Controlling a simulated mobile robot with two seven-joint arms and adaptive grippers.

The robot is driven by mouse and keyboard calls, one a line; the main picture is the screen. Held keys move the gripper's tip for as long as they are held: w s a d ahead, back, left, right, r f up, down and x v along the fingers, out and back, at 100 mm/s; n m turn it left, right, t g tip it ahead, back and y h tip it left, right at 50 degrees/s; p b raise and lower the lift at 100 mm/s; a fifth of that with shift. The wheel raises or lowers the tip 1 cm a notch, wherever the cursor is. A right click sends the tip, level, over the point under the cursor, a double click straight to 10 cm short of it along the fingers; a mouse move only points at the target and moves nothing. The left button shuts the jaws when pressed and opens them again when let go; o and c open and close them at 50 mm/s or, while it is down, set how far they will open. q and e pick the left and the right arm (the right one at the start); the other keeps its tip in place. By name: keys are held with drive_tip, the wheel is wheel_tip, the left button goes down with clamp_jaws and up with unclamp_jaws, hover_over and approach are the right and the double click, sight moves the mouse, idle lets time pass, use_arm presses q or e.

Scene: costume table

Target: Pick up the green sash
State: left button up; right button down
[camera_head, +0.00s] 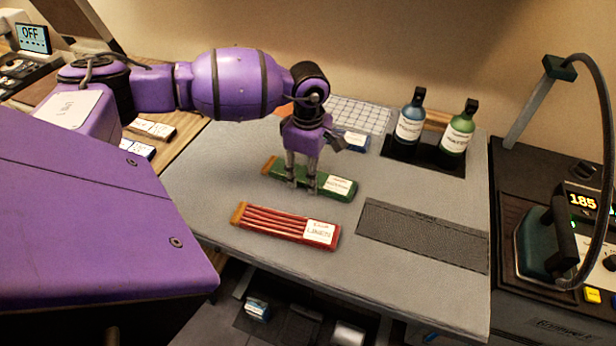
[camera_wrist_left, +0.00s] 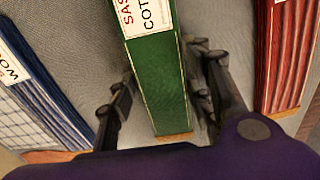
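The green sash (camera_head: 335,187) lies flat on the grey table mat, with a white label at its right end and a tan end at its left. My left gripper (camera_head: 301,186) points down over it. In the left wrist view the green sash (camera_wrist_left: 160,85) runs between the two fingers (camera_wrist_left: 165,88), one on each side. The fingers are open, with a gap visible on both sides of it. The head view does not show clearly whether the fingertips touch the mat. My right gripper is not in view.
A red sash (camera_head: 275,224) lies nearer the front edge, and a blue one (camera_head: 356,141) lies behind. Blue (camera_head: 410,121) and green (camera_head: 458,133) bottles stand at the back right. A dark ribbed strip (camera_head: 423,234) and an iron (camera_head: 545,243) are to the right.

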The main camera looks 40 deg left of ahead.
use_arm(q)
drive_tip(key=c, duration=0.3)
drive_tip(key=shift+r, duration=0.1)
